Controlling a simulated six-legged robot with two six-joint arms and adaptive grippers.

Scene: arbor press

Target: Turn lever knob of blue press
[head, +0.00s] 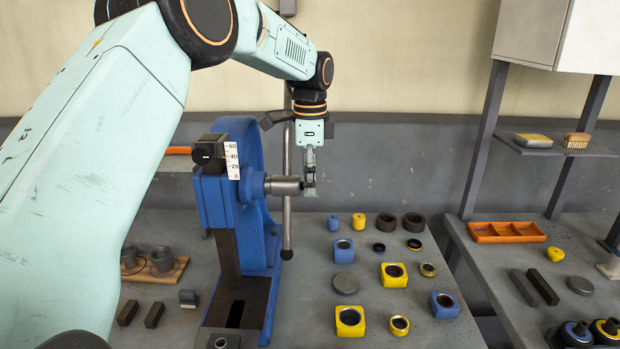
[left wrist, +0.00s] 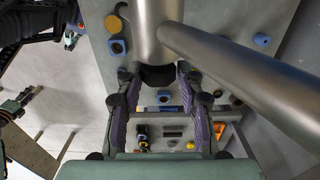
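The blue press (head: 255,215) stands on the bench left of centre in the head view, with a white scale on its front. A grey hub (head: 284,186) sticks out to its right. A steel lever bar (head: 287,215) passes upright through it, with a dark knob (head: 286,254) at the lower end; my arm hides part of the upper end. My left gripper (head: 310,178) points down at the hub's outer end. In the left wrist view its fingers (left wrist: 155,78) are apart, with the hub (left wrist: 157,35) between or just beyond the tips; contact is unclear. The lever bar (left wrist: 245,80) slants right. My right gripper is not seen.
Several blue, yellow and dark rings and blocks lie right of the press, including a yellow block (head: 350,320). An orange tray (head: 507,232) sits on the right bench. A wooden board (head: 155,272) with grey cups is at left. A shelf (head: 550,146) stands at back right.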

